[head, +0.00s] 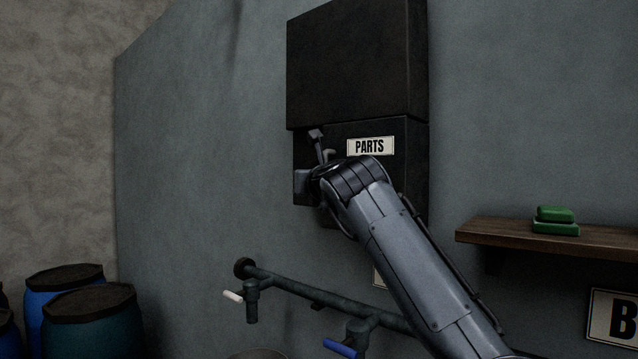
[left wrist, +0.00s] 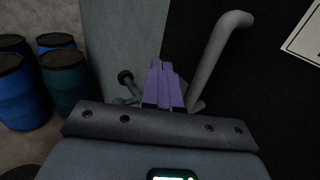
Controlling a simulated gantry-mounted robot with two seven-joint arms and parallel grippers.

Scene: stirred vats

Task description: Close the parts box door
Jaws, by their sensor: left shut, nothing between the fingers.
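The parts box (head: 350,65) is a dark wall box with a larger upper block and a lower front section bearing a white PARTS label (head: 370,146). In the left wrist view a grey bent handle (left wrist: 222,55) stands out from the dark front. My left gripper (left wrist: 165,85) is shut and empty, with its purple fingers just left of the handle; I cannot tell if they touch it. In the head view my arm covers the lower part of the box. How far the door stands open cannot be told. My right gripper is not in view.
Below the box a pipe (head: 315,297) with taps runs along the wall. A wooden shelf (head: 545,238) with green blocks (head: 556,221) is at the right. The wall left of the box is clear.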

